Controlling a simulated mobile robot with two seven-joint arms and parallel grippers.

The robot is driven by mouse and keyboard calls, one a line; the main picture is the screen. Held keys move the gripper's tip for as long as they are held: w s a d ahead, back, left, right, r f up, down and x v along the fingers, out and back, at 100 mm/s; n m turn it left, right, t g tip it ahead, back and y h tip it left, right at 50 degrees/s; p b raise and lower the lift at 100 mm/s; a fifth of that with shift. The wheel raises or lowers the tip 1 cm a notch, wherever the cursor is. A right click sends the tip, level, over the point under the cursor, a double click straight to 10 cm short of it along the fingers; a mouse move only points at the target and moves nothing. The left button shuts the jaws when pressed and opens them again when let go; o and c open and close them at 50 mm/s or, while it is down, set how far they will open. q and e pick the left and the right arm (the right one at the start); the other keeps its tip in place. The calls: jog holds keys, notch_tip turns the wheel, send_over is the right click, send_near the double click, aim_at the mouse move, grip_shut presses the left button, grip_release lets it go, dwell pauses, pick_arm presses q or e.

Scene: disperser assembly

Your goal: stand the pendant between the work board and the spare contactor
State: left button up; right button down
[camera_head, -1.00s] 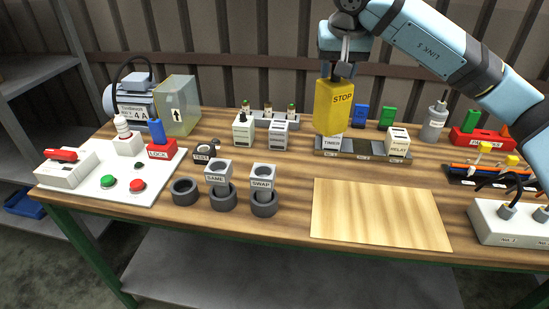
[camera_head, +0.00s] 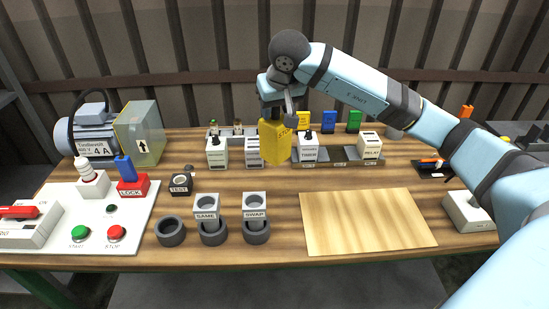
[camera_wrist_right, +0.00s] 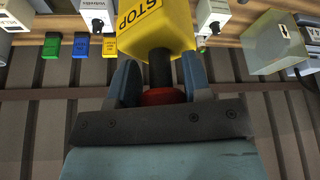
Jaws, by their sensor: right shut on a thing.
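The yellow pendant (camera_head: 273,143), marked STOP, hangs upright below my right gripper (camera_head: 283,106). The pale bare board (camera_head: 366,222), seemingly the work board, lies at the front right of the table. Two white blocks, a left one (camera_head: 217,151) and a right one (camera_head: 252,152), stand at the back; their small labels are unreadable, so I cannot tell which is the spare contactor. My left gripper is out of view.
The TIMER block (camera_head: 308,147) and RELAY block (camera_head: 370,145) stand on a grey rail behind. SAME (camera_head: 206,206) and SWAP (camera_head: 255,206) blocks sit on dark rings. A white panel (camera_head: 140,214) is at left. Wood in front of the pendant is clear.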

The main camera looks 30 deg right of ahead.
aim_at(276, 153)
notch_tip(276, 153, down, 9)
jog(key=shift+r, duration=0.1)
notch_tip(276, 153, down, 4)
jog(key=shift+f, duration=0.3)
jog(key=c, duration=0.6)
grip_release()
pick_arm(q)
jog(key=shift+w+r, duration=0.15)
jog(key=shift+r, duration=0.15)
pick_arm(e)
jog(key=shift+o, duration=0.2)
